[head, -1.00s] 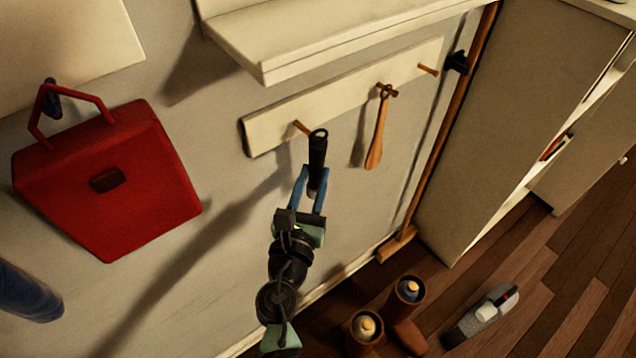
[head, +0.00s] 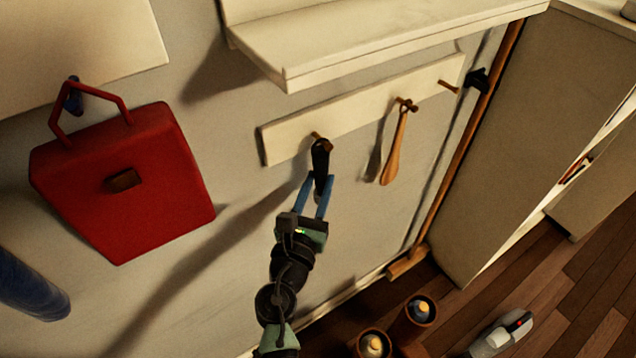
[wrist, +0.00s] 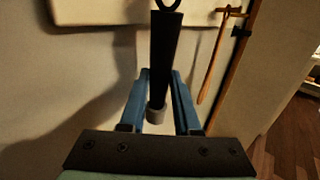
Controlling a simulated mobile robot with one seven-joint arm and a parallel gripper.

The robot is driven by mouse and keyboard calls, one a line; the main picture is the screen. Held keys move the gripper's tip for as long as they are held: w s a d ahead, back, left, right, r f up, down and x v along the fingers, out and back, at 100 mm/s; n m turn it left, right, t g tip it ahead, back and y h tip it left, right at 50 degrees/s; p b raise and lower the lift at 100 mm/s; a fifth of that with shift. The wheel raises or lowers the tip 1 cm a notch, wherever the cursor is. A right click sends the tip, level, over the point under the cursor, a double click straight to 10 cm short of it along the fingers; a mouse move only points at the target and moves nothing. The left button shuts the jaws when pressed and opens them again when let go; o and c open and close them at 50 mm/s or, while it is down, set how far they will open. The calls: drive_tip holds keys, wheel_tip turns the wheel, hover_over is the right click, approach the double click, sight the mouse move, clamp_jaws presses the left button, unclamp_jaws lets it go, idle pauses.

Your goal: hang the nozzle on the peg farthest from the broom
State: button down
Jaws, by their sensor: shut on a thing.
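The black nozzle (head: 320,160) is upright between the blue fingers of my gripper (head: 321,195), which is shut on it. Its top end is at the leftmost peg (head: 316,136) of the cream peg rail (head: 288,139); I cannot tell whether its loop is around the peg. In the wrist view the nozzle (wrist: 166,60) shows a loop at its top and a grey lower end between the fingers. A wooden spoon-like tool (head: 394,150) hangs on the middle peg. The right peg (head: 447,86) is bare, close to the broom (head: 463,150), which stands against the wall.
A cream shelf (head: 380,45) juts out above the rail. A red bag (head: 125,185) hangs at the left. A tall cabinet (head: 520,130) stands right of the broom.

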drive_tip(key=c, duration=0.5)
unclamp_jaws()
drive_tip(key=shift+c, duration=0.2)
drive_tip(key=v, duration=1.3)
drive_tip(key=shift+b, duration=0.3)
